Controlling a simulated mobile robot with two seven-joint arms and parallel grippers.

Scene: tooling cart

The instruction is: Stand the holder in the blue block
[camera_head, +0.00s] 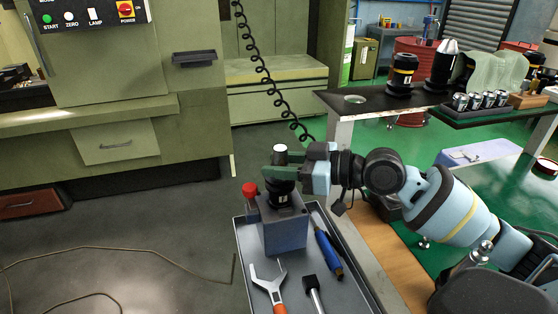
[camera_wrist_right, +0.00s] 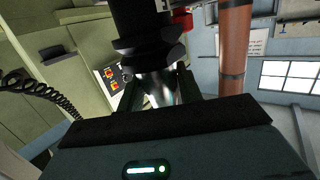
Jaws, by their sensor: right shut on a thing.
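The holder (camera_head: 282,188) is a dark tool holder with a pale, shiny top and a small white label. It is upright over the blue block (camera_head: 286,238), and its lower end overlaps the block's top face. I cannot tell how deep it sits or whether a small gap is left. My right gripper (camera_head: 281,168) comes in from the right and is shut around the holder's upper part. In the right wrist view the dark holder (camera_wrist_right: 146,42) is between the fingers, its ringed body filling the upper middle. My left gripper is not in view.
The block stands on a grey cart tray (camera_head: 247,268). A dark table (camera_head: 340,101) with more holders is behind right. A coiled cable (camera_head: 262,70) hangs behind.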

